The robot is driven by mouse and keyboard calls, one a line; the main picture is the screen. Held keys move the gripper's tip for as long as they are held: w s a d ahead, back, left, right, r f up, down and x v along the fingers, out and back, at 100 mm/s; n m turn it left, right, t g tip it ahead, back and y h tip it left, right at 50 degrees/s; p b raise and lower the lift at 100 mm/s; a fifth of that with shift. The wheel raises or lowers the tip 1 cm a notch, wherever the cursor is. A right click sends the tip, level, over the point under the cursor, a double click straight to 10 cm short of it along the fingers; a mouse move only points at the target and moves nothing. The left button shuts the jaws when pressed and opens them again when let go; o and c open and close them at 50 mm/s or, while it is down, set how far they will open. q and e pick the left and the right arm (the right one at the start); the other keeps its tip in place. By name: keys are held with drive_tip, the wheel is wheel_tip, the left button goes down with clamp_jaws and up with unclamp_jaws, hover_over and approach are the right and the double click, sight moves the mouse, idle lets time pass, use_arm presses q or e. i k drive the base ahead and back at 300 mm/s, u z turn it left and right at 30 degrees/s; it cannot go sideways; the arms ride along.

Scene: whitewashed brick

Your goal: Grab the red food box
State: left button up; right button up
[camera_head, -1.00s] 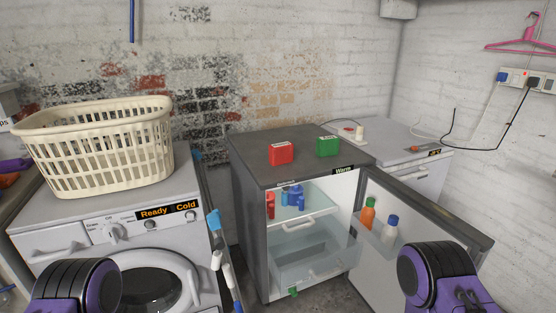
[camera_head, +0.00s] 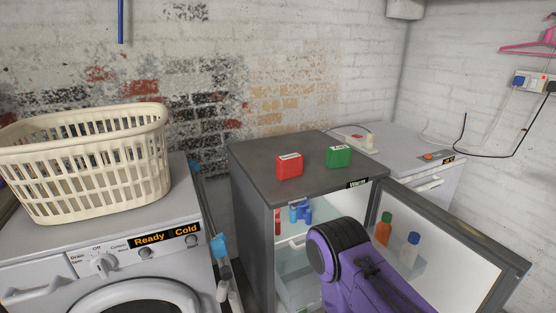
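The red food box (camera_head: 289,166) stands on the grey top of the small open fridge (camera_head: 262,153), left of a green box (camera_head: 339,157). The two boxes are apart. My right arm, purple with a black joint, reaches in from the bottom in front of the fridge opening. Its gripper is not visible. My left arm and gripper are out of the picture. Nothing is seen touching the red box.
The fridge door (camera_head: 455,250) hangs open to the right with bottles in its shelf. A washing machine (camera_head: 100,265) carrying a cream laundry basket (camera_head: 85,165) stands left. A white appliance (camera_head: 405,152) is behind right. The fridge top around the boxes is clear.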

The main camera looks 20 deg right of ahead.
sight(290, 166)
drive_tip(key=i, duration=0.3)
drive_tip(key=z, duration=1)
